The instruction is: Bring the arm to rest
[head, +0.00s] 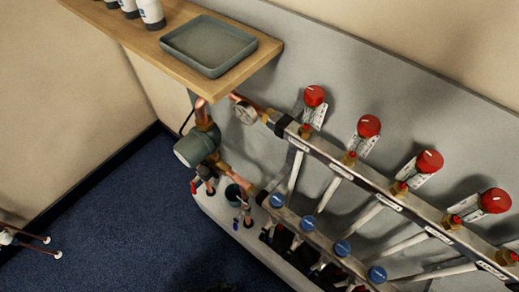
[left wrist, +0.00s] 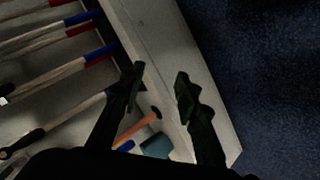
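My left gripper (left wrist: 160,82) shows in the left wrist view as two dark fingers standing apart, with a clear gap between them. Nothing is held in the gap; the pale ledge of the manifold's base (left wrist: 155,45) shows behind it. In the head view only a dark shape at the bottom edge (head: 218,288) may be this gripper, and its fingers cannot be made out there. My right gripper is in neither view.
The manifold (head: 350,175), with red and blue knobs, fills the right. A wooden shelf (head: 180,50) holds a grey tray (head: 208,45) and white bottles.

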